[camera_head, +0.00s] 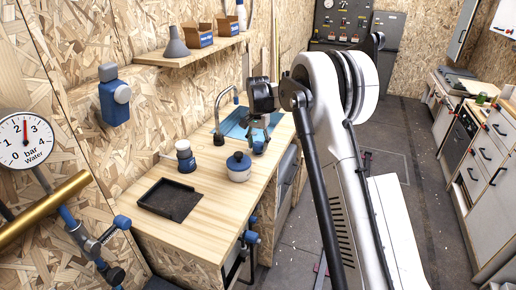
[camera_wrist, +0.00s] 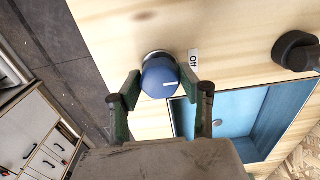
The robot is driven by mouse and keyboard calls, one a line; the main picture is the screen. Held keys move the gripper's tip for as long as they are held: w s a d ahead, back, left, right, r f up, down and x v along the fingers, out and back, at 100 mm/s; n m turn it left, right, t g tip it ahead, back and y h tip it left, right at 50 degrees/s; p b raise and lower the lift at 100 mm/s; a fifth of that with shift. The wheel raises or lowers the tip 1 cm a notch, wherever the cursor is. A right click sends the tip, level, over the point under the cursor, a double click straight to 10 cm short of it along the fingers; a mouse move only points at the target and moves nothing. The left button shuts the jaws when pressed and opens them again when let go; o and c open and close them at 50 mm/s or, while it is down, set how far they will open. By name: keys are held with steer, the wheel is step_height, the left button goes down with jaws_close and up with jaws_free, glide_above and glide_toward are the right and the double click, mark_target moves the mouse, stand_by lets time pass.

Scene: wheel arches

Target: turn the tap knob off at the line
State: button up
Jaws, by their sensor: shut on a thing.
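The tap knob (camera_wrist: 158,76) is blue and round with a white pointer line, and sits on the wooden worktop in the wrist view. Its line slants toward the lower right, while the "Off" label (camera_wrist: 194,58) lies to the knob's right. My gripper (camera_wrist: 160,85) has one green finger on each side of the knob and is shut on it. In the head view my gripper (camera_head: 258,133) points down at the worktop beside the sink, with the small blue knob (camera_head: 258,147) under it. The dark tap base (camera_wrist: 291,50) shows at right in the wrist view.
The blue sink (camera_head: 236,122) and curved tap (camera_head: 218,112) are just behind the gripper. A shelf (camera_head: 190,54) hangs above.

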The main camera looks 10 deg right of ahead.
mark_target(258, 144)
stand_by(0.3)
steer(key=o, duration=1.1)
steer(key=shift+o, duration=0.2)
steer(key=shift+r, duration=0.15)
step_height(258, 144, up, 12)
